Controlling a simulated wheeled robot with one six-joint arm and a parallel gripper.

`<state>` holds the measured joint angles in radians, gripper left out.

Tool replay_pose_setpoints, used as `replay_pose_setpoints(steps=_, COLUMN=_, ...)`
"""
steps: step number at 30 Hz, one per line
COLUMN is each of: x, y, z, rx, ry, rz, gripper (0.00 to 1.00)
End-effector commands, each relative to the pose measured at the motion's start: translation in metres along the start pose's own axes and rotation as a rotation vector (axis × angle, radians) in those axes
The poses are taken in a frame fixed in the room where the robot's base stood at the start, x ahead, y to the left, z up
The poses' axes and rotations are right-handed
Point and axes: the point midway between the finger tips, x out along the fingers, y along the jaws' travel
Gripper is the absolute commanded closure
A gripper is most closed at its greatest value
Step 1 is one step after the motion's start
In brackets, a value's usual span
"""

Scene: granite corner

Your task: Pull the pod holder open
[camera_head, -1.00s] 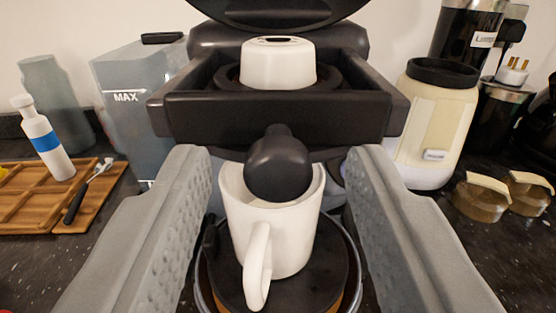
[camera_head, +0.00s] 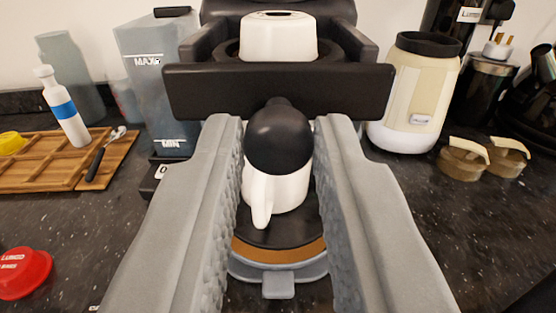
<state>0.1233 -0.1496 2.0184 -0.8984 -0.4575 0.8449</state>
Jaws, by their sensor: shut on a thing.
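The pod holder (camera_head: 345,88) is a dark drawer front on the coffee machine, with a black ball-shaped knob (camera_head: 278,135) at its front. A white pod (camera_head: 278,36) sits in the holder, behind the front bar. My gripper (camera_head: 278,145) is shut on the knob, one grey finger on each side of it. A white mug (camera_head: 283,190) stands upright below the knob on the machine's round drip tray (camera_head: 262,240). The knob and fingers hide part of the mug.
A water tank (camera_head: 155,90) stands left of the machine, near a wooden tray (camera_head: 40,168) with a white bottle (camera_head: 66,110). A red pod (camera_head: 22,272) lies front left. A cream jar (camera_head: 412,95) and small brown pots (camera_head: 463,160) stand right.

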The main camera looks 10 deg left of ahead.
Motion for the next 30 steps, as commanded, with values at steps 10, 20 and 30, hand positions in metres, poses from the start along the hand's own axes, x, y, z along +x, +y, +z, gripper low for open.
replay_pose_setpoints(steps=10, x=-0.025, y=0.000, z=0.000, rx=0.000, ry=0.001, rz=0.000, gripper=1.00)
replay_pose_setpoints(steps=20, x=-0.025, y=0.000, z=0.000, rx=0.000, ry=0.001, rz=0.000, gripper=0.59)
replay_pose_setpoints(steps=30, x=-0.026, y=0.000, z=0.000, rx=0.000, ry=0.001, rz=0.000, gripper=0.56)
